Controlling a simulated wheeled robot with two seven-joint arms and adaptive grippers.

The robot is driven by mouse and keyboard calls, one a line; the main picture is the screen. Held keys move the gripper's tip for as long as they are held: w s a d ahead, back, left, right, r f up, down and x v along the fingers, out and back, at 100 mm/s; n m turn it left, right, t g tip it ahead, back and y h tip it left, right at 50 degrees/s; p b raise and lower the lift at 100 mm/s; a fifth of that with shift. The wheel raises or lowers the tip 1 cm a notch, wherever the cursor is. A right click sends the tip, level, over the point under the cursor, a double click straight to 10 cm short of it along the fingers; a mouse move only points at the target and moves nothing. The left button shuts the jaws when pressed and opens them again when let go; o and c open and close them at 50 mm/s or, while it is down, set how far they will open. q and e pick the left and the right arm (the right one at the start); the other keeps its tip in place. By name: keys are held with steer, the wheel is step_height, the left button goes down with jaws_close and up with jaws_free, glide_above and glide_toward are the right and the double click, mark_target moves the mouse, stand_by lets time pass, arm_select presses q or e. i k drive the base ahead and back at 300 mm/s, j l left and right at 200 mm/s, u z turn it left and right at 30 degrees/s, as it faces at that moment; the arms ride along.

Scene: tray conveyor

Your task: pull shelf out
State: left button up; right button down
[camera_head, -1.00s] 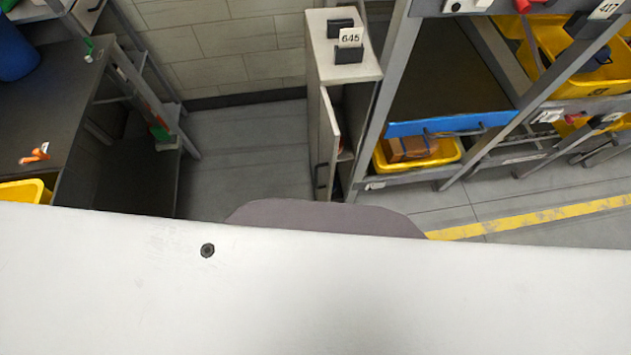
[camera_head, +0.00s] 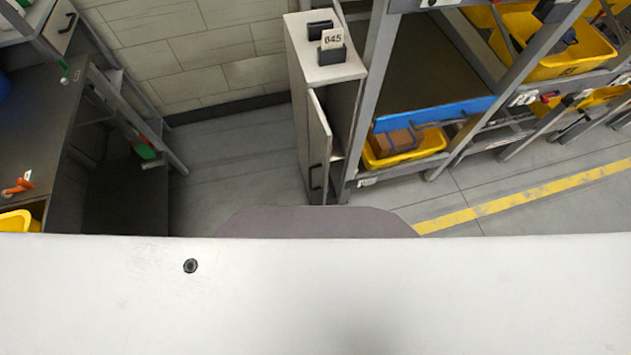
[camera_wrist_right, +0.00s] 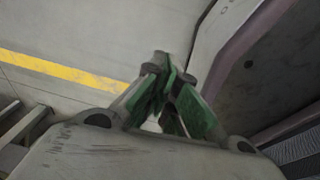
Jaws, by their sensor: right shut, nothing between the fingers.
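The rack (camera_head: 378,100) stands at the upper right of the head view. Its dark pull-out shelf (camera_head: 425,70) has a blue front edge (camera_head: 435,114) with a dark handle (camera_head: 415,127) below it. My right gripper (camera_wrist_right: 166,92) shows in the right wrist view, shut and empty, its green-padded fingers together above the grey floor. It touches neither the rack nor the shelf. My left gripper is not in view.
A narrow cabinet (camera_head: 328,75) with its door ajar stands left of the rack. Yellow bins (camera_head: 405,157) sit in the rack. A dark workbench (camera_head: 35,120) is at the left. Floor with a yellow line (camera_head: 525,198) is clear in front of the rack.

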mark_target(427, 80)
steer(key=l+z, duration=0.4)
steer(key=i+l+z, duration=0.2)
steer(key=z, duration=0.2)
steer(key=i+l+z, duration=0.15)
steer(key=l+z, duration=0.3)
steer(key=j, duration=0.05)
